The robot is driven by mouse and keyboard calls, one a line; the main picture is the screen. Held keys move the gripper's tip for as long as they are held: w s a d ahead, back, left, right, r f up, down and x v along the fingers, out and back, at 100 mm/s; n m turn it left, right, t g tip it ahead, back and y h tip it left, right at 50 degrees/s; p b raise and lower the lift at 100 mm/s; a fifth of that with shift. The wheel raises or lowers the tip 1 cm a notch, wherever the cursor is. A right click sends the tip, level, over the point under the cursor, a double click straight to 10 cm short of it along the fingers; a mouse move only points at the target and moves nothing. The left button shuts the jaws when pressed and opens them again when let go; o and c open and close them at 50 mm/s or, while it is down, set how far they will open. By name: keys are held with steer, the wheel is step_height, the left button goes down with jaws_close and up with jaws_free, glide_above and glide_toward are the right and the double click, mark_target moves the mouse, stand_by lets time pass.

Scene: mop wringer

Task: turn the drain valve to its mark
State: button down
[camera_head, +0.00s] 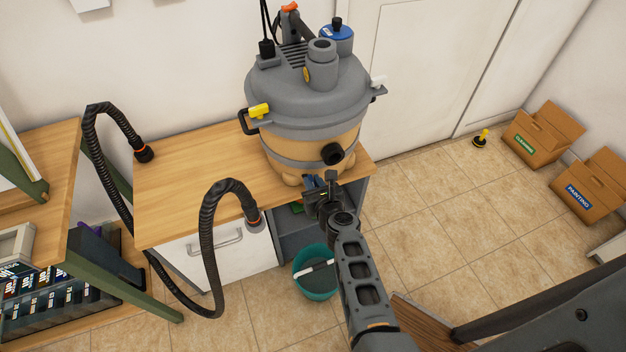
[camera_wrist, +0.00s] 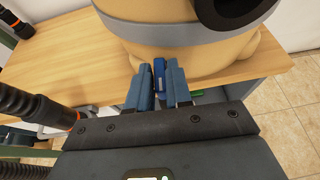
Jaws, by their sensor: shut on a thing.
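The drain valve is a blue handle (camera_wrist: 159,75) low on the front of the vacuum-like machine, whose tan tank (camera_head: 310,145) has a grey lid and stands on the wooden bench. My gripper (camera_wrist: 158,88) is shut on the blue handle, with a finger on each side of it. In the head view my gripper (camera_head: 320,184) reaches the lower front of the tank, and it hides most of the valve. I cannot make out the valve's mark in either view.
A black port (camera_head: 332,154) juts out just above my gripper. A black hose (camera_head: 208,225) loops over the bench front at left. A teal bucket (camera_head: 316,282) stands on the floor below. Cardboard boxes (camera_head: 543,133) sit at far right; the tiled floor between is mostly clear.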

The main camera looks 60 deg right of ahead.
stand_by(0.4)
steer(key=c, duration=1.1)
jaws_free()
steer(key=shift+v, duration=3.9)
